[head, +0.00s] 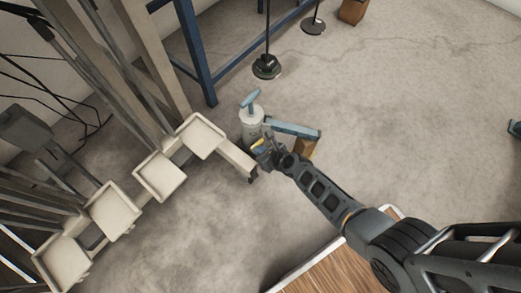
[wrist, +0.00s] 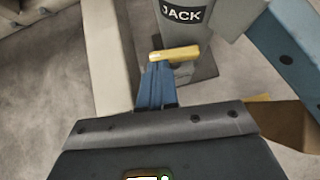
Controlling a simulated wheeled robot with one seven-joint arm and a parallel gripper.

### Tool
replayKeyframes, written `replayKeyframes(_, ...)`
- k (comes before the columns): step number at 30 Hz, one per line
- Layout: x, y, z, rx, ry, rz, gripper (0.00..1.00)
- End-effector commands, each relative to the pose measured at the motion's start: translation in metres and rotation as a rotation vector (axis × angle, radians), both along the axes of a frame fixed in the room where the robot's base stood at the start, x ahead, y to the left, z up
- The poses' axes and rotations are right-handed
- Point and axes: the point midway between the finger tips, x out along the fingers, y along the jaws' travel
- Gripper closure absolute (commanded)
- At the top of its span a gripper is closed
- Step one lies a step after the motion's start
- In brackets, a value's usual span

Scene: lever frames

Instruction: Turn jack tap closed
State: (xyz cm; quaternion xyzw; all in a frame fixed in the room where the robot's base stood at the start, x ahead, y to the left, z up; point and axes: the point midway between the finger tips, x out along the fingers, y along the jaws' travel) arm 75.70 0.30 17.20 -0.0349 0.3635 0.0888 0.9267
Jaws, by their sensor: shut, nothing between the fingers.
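The jack (head: 252,118) is a pale grey cylinder with a blue T-shaped top, standing on the floor beside the frame. Its dark label reads JACK in the wrist view (wrist: 184,14). The yellow tap (wrist: 175,54) sticks out low on the jack's near side, lying nearly level across the picture. It also shows as a small yellow spot in the head view (head: 258,143). My gripper (wrist: 157,72) is shut and empty, its blue fingertips right at the tap's left part. I cannot tell whether they touch it. In the head view my gripper (head: 268,152) partly hides the jack's base.
A blue lever arm (head: 292,129) runs right from the jack over a brown wooden block (head: 302,147). White trays (head: 158,176) on a beige frame stand to the left. A blue rack (head: 195,50) stands behind. Open concrete floor (head: 400,120) lies to the right.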

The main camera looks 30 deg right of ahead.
Motion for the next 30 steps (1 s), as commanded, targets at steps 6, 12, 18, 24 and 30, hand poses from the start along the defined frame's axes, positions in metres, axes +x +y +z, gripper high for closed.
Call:
replayKeyframes(6, 0.0005, 0.0017, 0.0003, 0.000, 0.000, 0.000, 1.00)
replayKeyframes(12, 0.0010, 0.0033, 0.0004, -0.001, 0.000, 0.001, 1.00)
replayKeyframes(18, 0.0014, 0.0049, 0.0002, 0.001, 0.000, 0.000, 1.00)
replayKeyframes(24, 0.0020, 0.0066, 0.0000, 0.000, 0.001, 0.001, 1.00)
replayKeyframes(30, 0.0035, 0.0084, 0.0005, 0.000, 0.000, 0.001, 1.00)
